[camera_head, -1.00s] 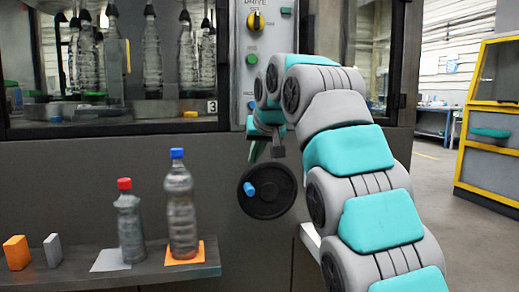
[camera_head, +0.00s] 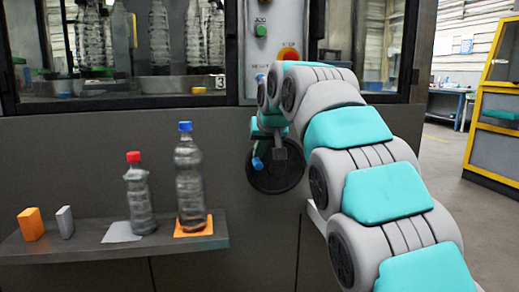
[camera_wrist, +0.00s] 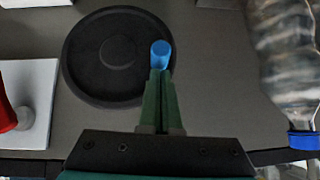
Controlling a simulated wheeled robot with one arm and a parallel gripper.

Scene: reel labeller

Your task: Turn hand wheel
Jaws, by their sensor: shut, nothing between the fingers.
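The hand wheel (camera_head: 277,181) is a round black disc on the machine's grey front, with a blue handle (camera_head: 258,163) at its left side. In the wrist view, the wheel (camera_wrist: 85,60) fills the upper middle, and the blue handle (camera_wrist: 160,50) stands at its rim. My gripper (camera_wrist: 158,73) is shut and empty. Its green fingers are together, with their tips right at the handle in the picture; I cannot tell whether they touch it. In the head view, my gripper (camera_head: 262,148) is in front of the wheel's upper left and hides part of it.
A shelf (camera_head: 100,262) left of the wheel holds a red-capped bottle (camera_head: 139,195), a blue-capped bottle (camera_head: 189,180), an orange block (camera_head: 31,224) and a white block (camera_head: 65,222). The blue-capped bottle (camera_wrist: 285,50) is close in the wrist view. A red part (camera_wrist: 6,116) shows opposite.

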